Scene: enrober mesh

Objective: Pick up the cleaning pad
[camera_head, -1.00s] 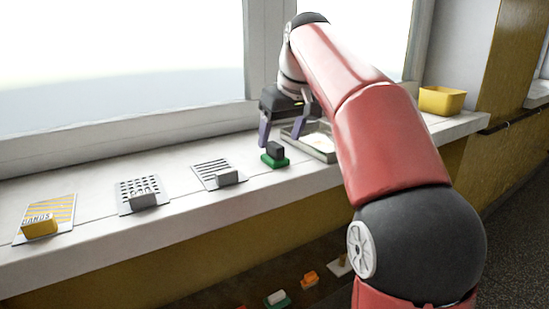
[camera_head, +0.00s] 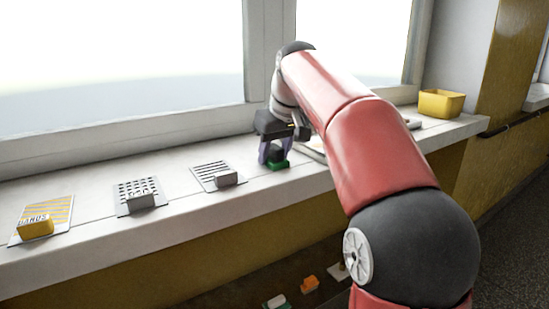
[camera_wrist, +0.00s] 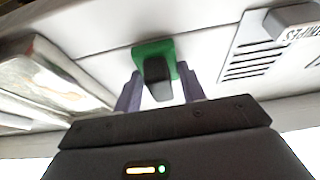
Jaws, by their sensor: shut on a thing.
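The cleaning pad (camera_head: 279,165) is a green pad with a black block-shaped handle, on the white sill. It also shows in the wrist view (camera_wrist: 143,52), flat on the sill surface with its handle toward my gripper. My gripper (camera_head: 272,155) is down at the pad, its purple-grey fingers on either side of the black handle. In the wrist view my gripper (camera_wrist: 159,88) is shut on the handle. The fingers hide part of the pad in the head view.
A shallow tray (camera_wrist: 40,85) lies close beside the pad. A slotted plate with a grey block (camera_head: 218,176), a perforated plate (camera_head: 140,196) and a yellow-striped plate (camera_head: 42,219) lie to the left. A yellow bin (camera_head: 441,103) stands at the right. The window is behind.

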